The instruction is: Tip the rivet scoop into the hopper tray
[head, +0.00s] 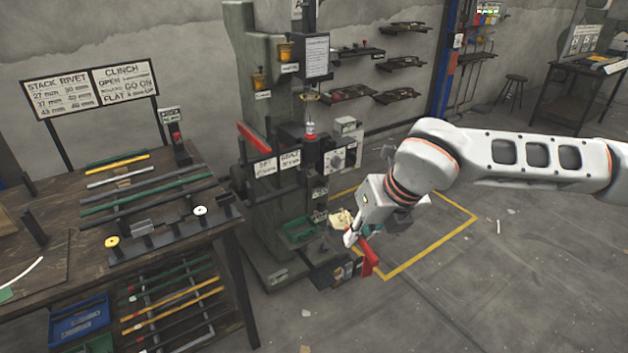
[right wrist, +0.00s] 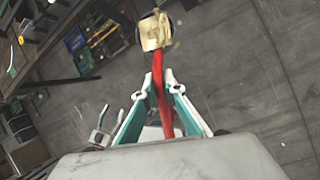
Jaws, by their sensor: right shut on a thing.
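The rivet scoop shows in the head view as a red handle (head: 370,260) with a pale brass-coloured load (head: 341,219) at its far end. My right gripper (head: 354,238) is shut on the handle, in front of the press base. A green tray (head: 297,231) sits low on the press, left of the scoop; I cannot tell whether it is the hopper tray. My left gripper is not in view.
The tall green rivet press (head: 262,150) stands left of my right arm. A workbench (head: 190,243) with coloured bars is at the left. Open concrete floor (head: 520,280) lies at the right.

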